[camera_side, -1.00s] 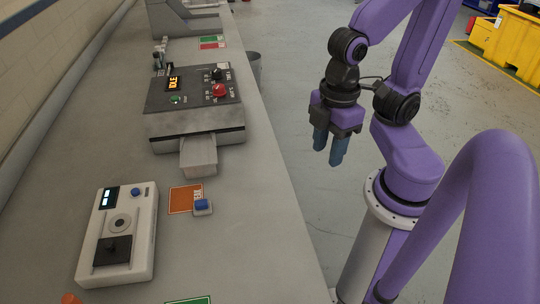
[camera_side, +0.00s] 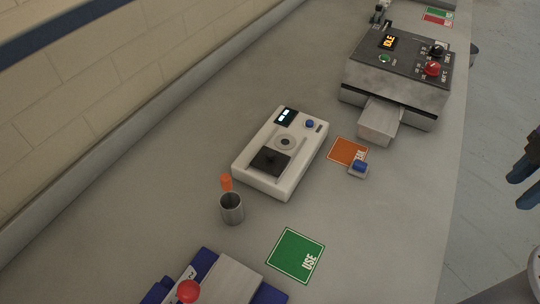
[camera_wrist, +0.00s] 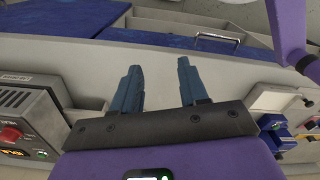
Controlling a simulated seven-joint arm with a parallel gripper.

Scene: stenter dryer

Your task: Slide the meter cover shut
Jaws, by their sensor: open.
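The meter is a white box (camera_side: 308,160) lying flat on the bench in the middle of the side view. It has a lit display (camera_side: 285,117), a blue button and a round grey recess (camera_side: 286,142). A dark square cover with a small knob (camera_side: 269,162) sits at its near end, beside the recess, which shows uncovered. My gripper (camera_side: 516,190) is at the right edge of the side view, partly cut off, off the bench and well away from the meter. In the wrist view my gripper (camera_wrist: 158,68) has its two blue fingers apart, with nothing between them.
A grey machine (camera_side: 397,75) with a protruding tray stands at the back right. An orange card (camera_side: 345,150) and a small blue-topped block (camera_side: 358,168) lie right of the meter. A metal cup (camera_side: 232,210), a green card (camera_side: 296,256) and a blue device (camera_side: 210,280) are nearer.

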